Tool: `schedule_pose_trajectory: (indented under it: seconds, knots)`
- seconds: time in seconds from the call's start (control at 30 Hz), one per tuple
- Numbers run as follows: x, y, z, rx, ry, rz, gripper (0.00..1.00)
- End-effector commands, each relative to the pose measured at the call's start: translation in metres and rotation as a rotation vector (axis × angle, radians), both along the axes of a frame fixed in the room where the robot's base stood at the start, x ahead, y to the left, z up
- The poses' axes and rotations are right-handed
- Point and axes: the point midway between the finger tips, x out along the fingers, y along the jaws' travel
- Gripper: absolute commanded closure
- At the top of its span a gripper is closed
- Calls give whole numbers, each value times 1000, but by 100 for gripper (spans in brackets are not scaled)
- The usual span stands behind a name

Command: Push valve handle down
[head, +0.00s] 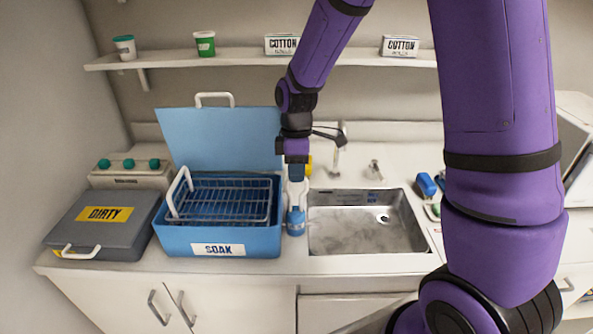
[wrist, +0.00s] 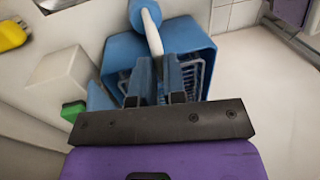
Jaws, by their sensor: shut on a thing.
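The valve (head: 296,222) has a blue body at the right side of the blue SOAK tub (head: 177,240), beside the sink. Its white handle (head: 297,190) stands up from the body. It also shows in the wrist view as a white handle (wrist: 152,32) on a blue round body (wrist: 141,12). My gripper (head: 297,178) points down over the handle. In the wrist view its fingers (wrist: 164,62) are shut on the handle's end, which is partly hidden between them. The SOAK tub lies behind the fingers there.
The tub's blue lid (head: 220,140) stands open behind a wire basket (head: 225,203). A steel sink (head: 350,235) with a faucet (head: 337,150) is to the right. A grey DIRTY box (head: 100,222) is to the left. A shelf (head: 240,58) runs above.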

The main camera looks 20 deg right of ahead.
Motion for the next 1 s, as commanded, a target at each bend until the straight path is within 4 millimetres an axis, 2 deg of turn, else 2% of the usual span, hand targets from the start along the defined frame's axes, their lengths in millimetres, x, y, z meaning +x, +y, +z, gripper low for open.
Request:
schedule_pose_trajectory:
  seconds: [0.3, 0.57, 0.6, 0.67, 0.7, 1.0]
  knots:
    - [0, 0, -33, 0, 1, 2, 100]
    - [-1, 0, -34, -1, 2, 2, 100]
    - [-1, 0, -34, -1, 2, 2, 79]
    - [-1, 0, -34, -1, 2, 2, 65]
    - [-1, 0, -34, 0, 2, 2, 63]
    - [0, 0, -30, 0, 0, 1, 63]
